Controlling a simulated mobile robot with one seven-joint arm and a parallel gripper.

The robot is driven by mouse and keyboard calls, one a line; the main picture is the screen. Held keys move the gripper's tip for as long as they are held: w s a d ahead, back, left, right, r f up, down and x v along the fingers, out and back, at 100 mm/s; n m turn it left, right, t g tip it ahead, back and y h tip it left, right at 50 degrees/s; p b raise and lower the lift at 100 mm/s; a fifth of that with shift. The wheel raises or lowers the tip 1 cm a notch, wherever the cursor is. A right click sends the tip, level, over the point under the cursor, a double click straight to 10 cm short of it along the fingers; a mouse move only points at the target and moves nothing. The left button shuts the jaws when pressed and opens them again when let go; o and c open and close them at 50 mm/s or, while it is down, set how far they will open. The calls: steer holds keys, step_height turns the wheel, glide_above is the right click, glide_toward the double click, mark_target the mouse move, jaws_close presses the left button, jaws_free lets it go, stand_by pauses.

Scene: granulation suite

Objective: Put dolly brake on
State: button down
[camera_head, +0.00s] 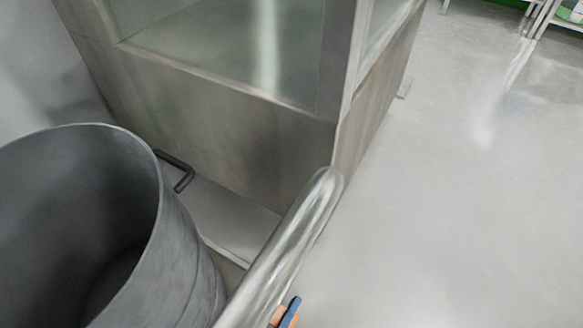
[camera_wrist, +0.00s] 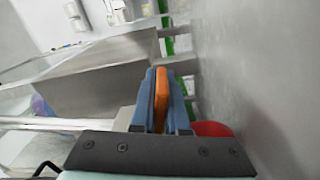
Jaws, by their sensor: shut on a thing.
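My gripper (camera_wrist: 162,78) has blue fingers, closed on the two sides of an orange piece (camera_wrist: 161,98) in the wrist view. The orange piece looks like a lever, but its lower end is hidden by the gripper. In the head view, one blue finger of my gripper (camera_head: 290,312) and a bit of the orange piece (camera_head: 276,317) show at the bottom edge, beside a shiny metal tube (camera_head: 290,240). A dolly cannot be made out clearly. A rounded red thing (camera_wrist: 212,129) shows just right of the fingers in the wrist view, partly hidden.
A large open grey drum (camera_head: 190,262) stands at the left. Behind it is a metal cabinet (camera_head: 220,120) with glass panels. A black handle (camera_head: 180,172) and a pale flat surface (camera_head: 228,215) lie between them. Open floor (camera_head: 460,210) spreads to the right.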

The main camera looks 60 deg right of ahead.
stand_by(0.5)
steer(key=c, duration=0.9)
jaws_free()
steer(key=shift+a, duration=0.1)
steer(key=a, duration=1.1)
steer(key=shift+s, duration=0.3)
steer(key=shift+s+a, duration=0.15)
steer(key=shift+a, duration=0.75)
